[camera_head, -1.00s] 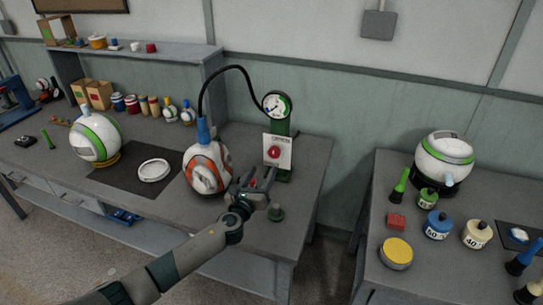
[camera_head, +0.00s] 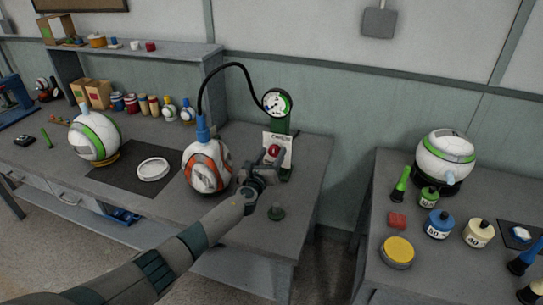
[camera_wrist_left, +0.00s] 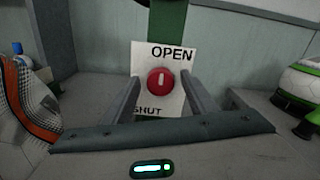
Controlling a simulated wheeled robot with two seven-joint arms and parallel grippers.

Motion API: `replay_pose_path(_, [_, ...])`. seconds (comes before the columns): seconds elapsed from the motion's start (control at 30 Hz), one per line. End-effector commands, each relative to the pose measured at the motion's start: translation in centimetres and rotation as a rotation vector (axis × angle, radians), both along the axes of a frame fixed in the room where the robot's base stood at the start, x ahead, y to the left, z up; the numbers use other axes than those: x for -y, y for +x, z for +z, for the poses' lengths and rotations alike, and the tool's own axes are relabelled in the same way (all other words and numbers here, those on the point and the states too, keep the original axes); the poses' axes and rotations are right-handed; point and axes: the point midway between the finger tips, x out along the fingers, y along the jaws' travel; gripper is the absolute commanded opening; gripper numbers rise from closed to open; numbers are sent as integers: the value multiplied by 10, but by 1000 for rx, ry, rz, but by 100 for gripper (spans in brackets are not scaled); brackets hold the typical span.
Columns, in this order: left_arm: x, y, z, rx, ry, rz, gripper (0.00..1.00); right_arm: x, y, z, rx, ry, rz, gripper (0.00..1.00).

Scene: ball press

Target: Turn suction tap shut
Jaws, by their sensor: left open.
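The suction tap is a red round knob (camera_wrist_left: 161,81) with a pale mark standing roughly upright, on a white plate (camera_wrist_left: 146,60) lettered OPEN above and SHUT at the lower left. In the head view the red knob (camera_head: 273,151) sits on the green post below the gauge (camera_head: 277,102). My left gripper (camera_head: 268,170) is just in front of the plate. In the left wrist view its two fingers (camera_wrist_left: 163,92) stand apart on either side of the knob, open and holding nothing. Whether they touch the knob cannot be told. My right gripper is not in view.
An orange and white ball (camera_head: 204,171) with a blue neck and black hose stands close left of my left gripper. A white ring (camera_head: 152,170) lies on the dark mat.

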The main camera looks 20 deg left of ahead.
Motion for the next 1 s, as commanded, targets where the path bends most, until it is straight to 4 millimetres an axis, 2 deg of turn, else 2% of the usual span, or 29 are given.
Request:
replay_pose_path(0.13, [0, 0, 0, 0, 0, 0, 52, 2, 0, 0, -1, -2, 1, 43])
replay_pose_path(0.3, [0, 0, 0, 0, 0, 0, 11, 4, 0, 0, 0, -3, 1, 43])
replay_pose_path(0.67, [0, 0, -1, -1, -25, 0, 11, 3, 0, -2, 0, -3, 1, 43])
replay_pose_path(1.0, [-1, -1, -3, -7, -184, 0, 11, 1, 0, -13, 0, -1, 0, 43])
